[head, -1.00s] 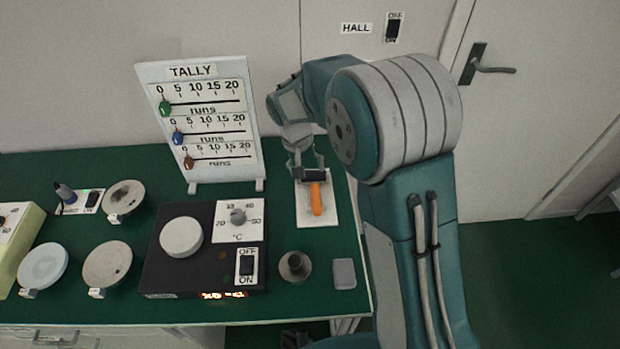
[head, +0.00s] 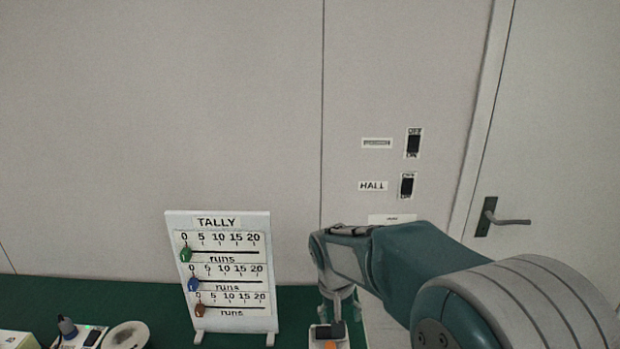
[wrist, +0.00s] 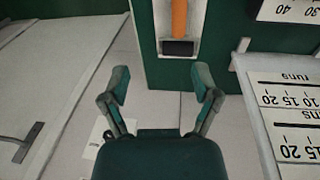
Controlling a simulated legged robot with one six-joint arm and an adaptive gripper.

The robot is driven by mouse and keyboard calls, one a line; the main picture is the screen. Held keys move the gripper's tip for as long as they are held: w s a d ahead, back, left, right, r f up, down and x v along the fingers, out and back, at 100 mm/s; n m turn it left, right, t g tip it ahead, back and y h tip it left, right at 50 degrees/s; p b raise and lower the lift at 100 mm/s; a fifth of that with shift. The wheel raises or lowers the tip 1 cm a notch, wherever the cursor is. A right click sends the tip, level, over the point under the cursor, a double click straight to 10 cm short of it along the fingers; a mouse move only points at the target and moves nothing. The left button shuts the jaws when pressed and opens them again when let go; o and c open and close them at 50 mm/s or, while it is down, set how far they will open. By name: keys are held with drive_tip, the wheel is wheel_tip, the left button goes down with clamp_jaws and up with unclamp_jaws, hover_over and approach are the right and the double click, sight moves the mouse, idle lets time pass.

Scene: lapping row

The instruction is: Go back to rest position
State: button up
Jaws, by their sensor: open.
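My gripper (wrist: 160,88) is open and empty in the wrist view, its two fingers spread wide. The orange-handled tool (wrist: 179,18), with a dark block at its end, lies on a white plate (wrist: 196,40) on the green bench, ahead of the fingertips and apart from them. In the head view my arm reaches in from the lower right. The gripper end hangs down near the bench's right end, just above the orange tool (head: 331,344), which is mostly below the picture edge. Whether the fingers are open cannot be made out there.
The tally board (head: 230,275) stands left of my gripper, with green, blue and brown sliders at 0. Two wall switches (head: 413,143), one labelled HALL, and a door with a handle (head: 500,220) are at the right. The wall above is clear. A round disc (head: 126,336) is at lower left.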

drive_tip(key=s+d+r+t, duration=0.2)
drive_tip(key=s+d+r, duration=0.2)
drive_tip(key=s, duration=0.7)
drive_tip(key=s+d+r+t+y, duration=0.1)
drive_tip(key=s+d+r, duration=0.4)
drive_tip(key=s, duration=0.6)
drive_tip(key=shift+r+t, duration=0.9)
drive_tip(key=shift+r, duration=0.05)
